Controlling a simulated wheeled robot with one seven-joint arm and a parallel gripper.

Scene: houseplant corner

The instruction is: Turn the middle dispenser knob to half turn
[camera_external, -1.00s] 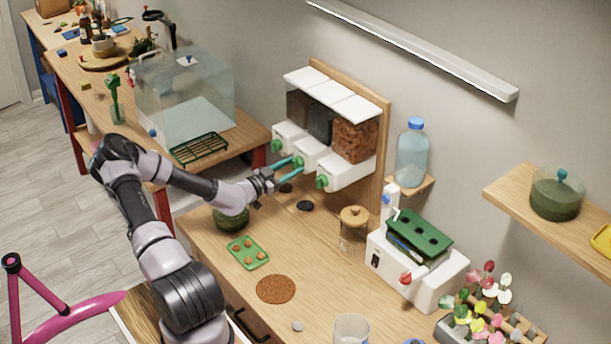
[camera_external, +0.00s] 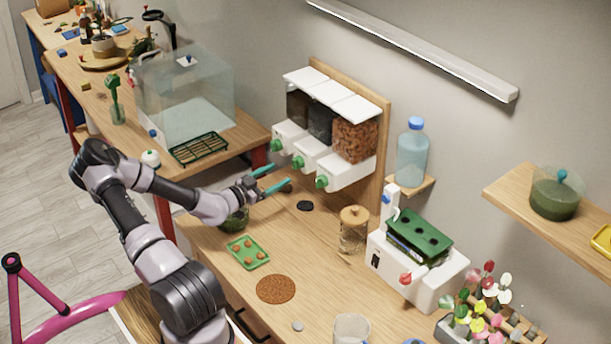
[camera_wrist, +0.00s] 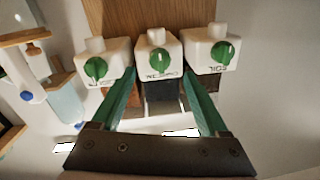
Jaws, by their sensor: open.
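The dispenser has three white spouts, each with a green knob. The middle dispenser knob (camera_external: 298,161) is on the spout under the dark-filled bin; it also shows at the top centre of the wrist view (camera_wrist: 157,61). Its pale mark looks near upright there, but its exact turn is hard to tell. My gripper (camera_external: 284,175) is open and empty, with teal fingers apart. It is in front of and a little below the knobs, not touching them. In the wrist view, my gripper's fingers (camera_wrist: 155,82) point toward the middle spout, one to each side, short of the knob.
The other knobs flank the middle one, in the wrist view at left (camera_wrist: 96,68) and right (camera_wrist: 222,51). Below are a dark jar (camera_external: 235,218), a green tray (camera_external: 247,252) and a lidded glass jar (camera_external: 353,232). A water bottle (camera_external: 411,155) stands right of the dispenser.

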